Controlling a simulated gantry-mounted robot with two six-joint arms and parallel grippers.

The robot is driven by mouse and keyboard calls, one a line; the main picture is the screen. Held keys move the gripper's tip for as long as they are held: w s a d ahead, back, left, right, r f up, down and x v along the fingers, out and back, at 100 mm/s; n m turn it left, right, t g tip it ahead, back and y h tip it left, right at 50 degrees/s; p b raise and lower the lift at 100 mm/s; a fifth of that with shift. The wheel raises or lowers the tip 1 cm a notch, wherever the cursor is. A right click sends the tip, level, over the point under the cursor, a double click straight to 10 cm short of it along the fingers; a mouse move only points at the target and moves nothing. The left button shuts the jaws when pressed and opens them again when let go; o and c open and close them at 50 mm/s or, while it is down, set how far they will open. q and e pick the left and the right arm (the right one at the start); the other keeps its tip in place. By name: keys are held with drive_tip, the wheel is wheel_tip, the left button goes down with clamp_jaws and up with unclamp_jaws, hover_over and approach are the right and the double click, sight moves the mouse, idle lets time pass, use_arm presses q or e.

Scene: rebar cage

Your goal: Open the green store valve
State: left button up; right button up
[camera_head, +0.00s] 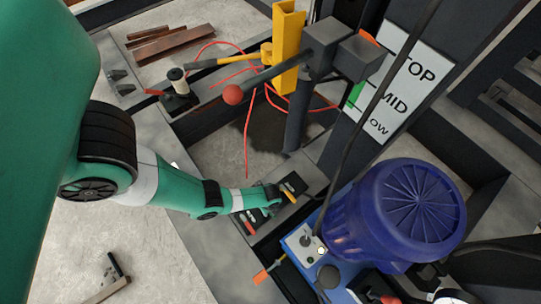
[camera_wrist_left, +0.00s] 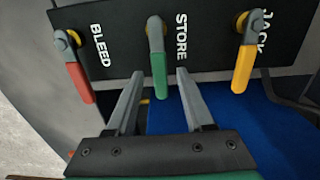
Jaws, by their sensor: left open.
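My left gripper (camera_wrist_left: 160,75) is open, with one fingertip on each side of the green handle and gaps visible on both sides. In the head view my left gripper (camera_head: 270,194) is at the panel and hides the green handle. My right gripper does not show.
The red BLEED handle (camera_wrist_left: 80,82) is left of the green one and the yellow JACK handle (camera_wrist_left: 242,68) is right of it. A blue motor (camera_head: 400,210) stands beside the panel. A lever with a red ball (camera_head: 233,94) and red cords (camera_head: 247,140) are farther back.

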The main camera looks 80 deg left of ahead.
use_arm(q)
drive_tip(key=shift+f, duration=0.1)
clamp_jaws()
idle(1.4)
